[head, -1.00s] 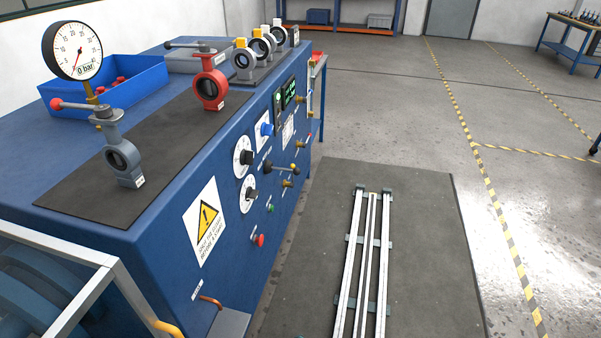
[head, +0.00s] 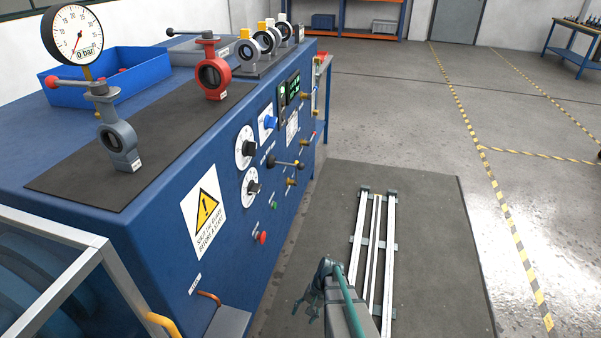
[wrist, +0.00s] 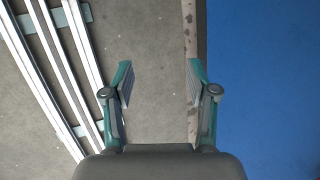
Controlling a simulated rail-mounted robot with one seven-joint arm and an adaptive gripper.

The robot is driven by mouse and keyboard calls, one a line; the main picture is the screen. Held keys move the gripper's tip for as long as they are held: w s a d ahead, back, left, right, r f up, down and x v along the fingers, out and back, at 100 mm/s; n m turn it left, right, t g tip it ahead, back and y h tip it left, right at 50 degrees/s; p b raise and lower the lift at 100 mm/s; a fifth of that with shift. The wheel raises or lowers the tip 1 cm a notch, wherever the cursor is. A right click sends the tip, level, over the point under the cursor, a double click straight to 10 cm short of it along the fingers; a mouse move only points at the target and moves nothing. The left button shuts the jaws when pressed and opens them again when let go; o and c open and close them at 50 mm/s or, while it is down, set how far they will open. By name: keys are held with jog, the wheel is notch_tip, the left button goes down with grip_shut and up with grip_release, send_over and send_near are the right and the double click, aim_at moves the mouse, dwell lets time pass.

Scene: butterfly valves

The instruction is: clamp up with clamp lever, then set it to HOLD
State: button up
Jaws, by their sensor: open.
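The blue test bench (head: 160,235) has a front panel of controls. A black-knobbed lever (head: 285,163) sticks out from the middle of this panel, right of two white dials; I cannot read its label, so I cannot confirm it is the clamp lever. My gripper (head: 309,308) is low in front of the bench, above the floor mat and well below and apart from the lever. In the wrist view, my gripper (wrist: 160,82) is open with nothing between its fingers, and no lever shows there.
My rails run along the dark mat (head: 430,230). Valves and a gauge (head: 72,35) stand on the bench top. Open floor lies right.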

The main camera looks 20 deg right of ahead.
jog(key=w+d+r+m+t+y+b, duration=0.1)
jog(key=w+d+r+m+t, duration=0.3)
jog(key=w+d, duration=0.5)
jog(key=m+t+y+b, duration=0.2)
jog(key=m+t+y, duration=0.3)
jog(key=m+t, duration=0.9)
send_near(300, 165)
jog(key=w+d+r+m+g, duration=0.2)
jog(key=m+g, duration=0.2)
jog(key=x, duration=0.9)
jog(key=shift+a+f, duration=0.1)
jog(key=shift+a, duration=0.3)
grip_shut()
jog(key=shift+w, duration=0.1)
